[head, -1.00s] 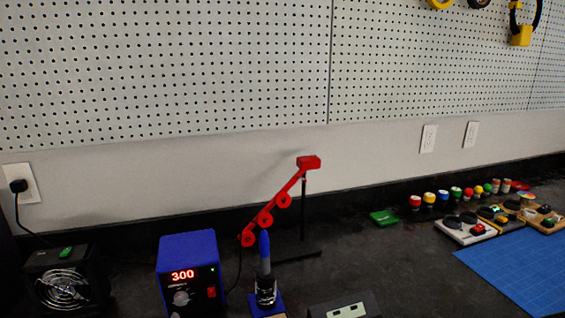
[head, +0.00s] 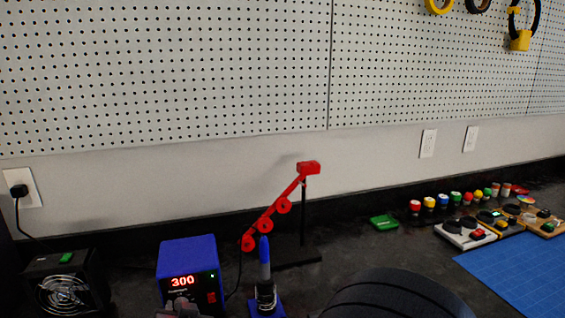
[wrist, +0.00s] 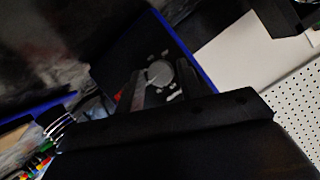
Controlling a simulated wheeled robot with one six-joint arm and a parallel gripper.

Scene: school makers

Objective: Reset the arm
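My gripper (wrist: 155,85) shows in the wrist view as a dark body with a pale finger at the left. It is close in front of the soldering station's dial (wrist: 160,73); contact is unclear. In the head view the blue soldering station (head: 190,264) reads 300 in red. A dark rounded part of my arm (head: 395,294) covers the bench at the bottom centre right.
A blue-handled iron (head: 264,258) stands beside the station. A red jointed arm on a black stand (head: 283,206) rises behind it. A black fan (head: 65,285) is at left. Coloured buttons (head: 455,198), switch boxes (head: 468,232) and a blue mat (head: 525,265) are at right.

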